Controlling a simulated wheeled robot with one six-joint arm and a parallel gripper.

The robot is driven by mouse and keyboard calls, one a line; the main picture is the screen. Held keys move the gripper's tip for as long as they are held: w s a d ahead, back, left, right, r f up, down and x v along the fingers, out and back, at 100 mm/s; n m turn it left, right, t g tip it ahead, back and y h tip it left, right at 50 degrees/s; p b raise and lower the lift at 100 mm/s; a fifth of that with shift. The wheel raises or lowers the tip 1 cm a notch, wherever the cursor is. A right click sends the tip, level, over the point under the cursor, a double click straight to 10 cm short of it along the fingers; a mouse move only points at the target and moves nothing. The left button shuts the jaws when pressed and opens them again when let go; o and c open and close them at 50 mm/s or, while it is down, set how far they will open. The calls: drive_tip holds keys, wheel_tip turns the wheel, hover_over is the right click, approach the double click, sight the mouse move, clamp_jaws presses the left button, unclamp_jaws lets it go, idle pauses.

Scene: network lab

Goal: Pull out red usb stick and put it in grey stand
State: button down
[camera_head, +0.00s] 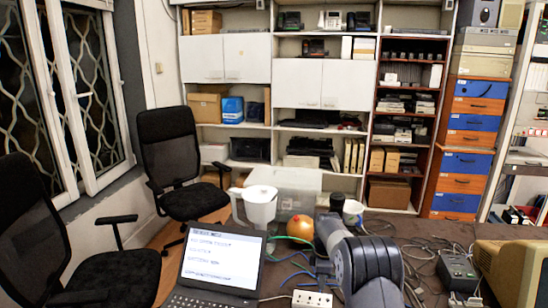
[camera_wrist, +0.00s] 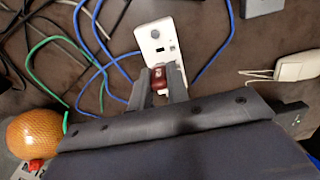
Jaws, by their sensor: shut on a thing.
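My gripper (camera_wrist: 160,90) shows in the wrist view with its two dark fingers closed on the sides of a small red usb stick (camera_wrist: 158,76). The stick lies over the near end of a white device (camera_wrist: 158,42) with a round grey spot and dark ports. I cannot tell whether the stick is still plugged into it. A grey block (camera_wrist: 262,5) at the top edge is cut off; I cannot tell whether it is the grey stand. In the head view my arm covers the area of the stick, and the fingers are hidden.
Blue and green cables run around the white device. An orange ball (camera_wrist: 33,136) lies at the left, and a white box with a cord (camera_wrist: 298,67) at the right. The head view shows a laptop (camera_head: 217,262), a white jug (camera_head: 258,205) and a dark box (camera_head: 457,270).

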drive_tip(key=shift+r+p, duration=1.4)
drive_tip(key=shift+r, duration=0.6)
drive_tip(key=shift+d, duration=0.1)
